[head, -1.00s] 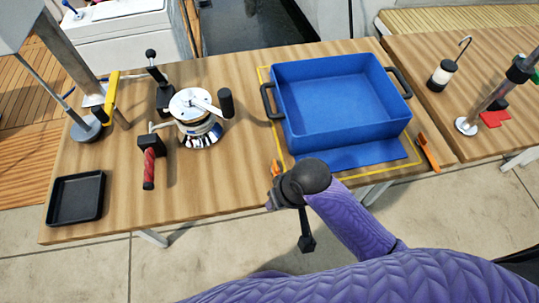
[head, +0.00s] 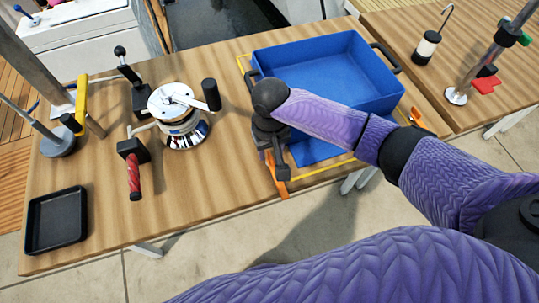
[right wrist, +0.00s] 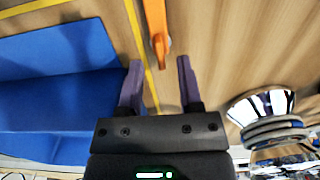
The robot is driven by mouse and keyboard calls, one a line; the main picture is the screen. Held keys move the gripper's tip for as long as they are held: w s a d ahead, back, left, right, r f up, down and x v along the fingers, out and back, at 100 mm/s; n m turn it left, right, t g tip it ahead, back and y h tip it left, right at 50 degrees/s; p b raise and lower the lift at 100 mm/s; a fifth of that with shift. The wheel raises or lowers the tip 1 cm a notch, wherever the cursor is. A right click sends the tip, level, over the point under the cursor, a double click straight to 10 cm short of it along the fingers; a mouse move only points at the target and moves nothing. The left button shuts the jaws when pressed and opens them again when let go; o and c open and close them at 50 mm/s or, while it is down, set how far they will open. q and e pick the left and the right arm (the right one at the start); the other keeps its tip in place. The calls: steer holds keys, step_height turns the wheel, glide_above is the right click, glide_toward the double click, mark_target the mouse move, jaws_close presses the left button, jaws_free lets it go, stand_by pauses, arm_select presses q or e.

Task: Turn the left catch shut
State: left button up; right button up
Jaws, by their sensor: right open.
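The left catch (head: 280,184) is an orange lever on the wooden table near the front left corner of the blue bin (head: 330,75). My right gripper (head: 276,160) hangs over it and hides part of it. In the right wrist view the catch (right wrist: 156,28) runs in from the top edge, and its rounded end lies just ahead of the open, empty fingers (right wrist: 159,68), roughly in line with the gap. I cannot tell whether they touch it. Another orange catch (head: 416,118) is at the bin's right, partly behind my arm. My left gripper is out of view.
A silver winch (head: 180,110) with a crank stands to the left. Further left are a red-handled tool (head: 133,180) and a black tray (head: 57,220). Bare wood lies between winch and catch.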

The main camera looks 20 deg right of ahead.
step_height(320, 180, down, 2)
steer(key=shift+c, duration=0.2)
jaws_close()
steer(key=shift+r, duration=0.1)
stand_by(1.3)
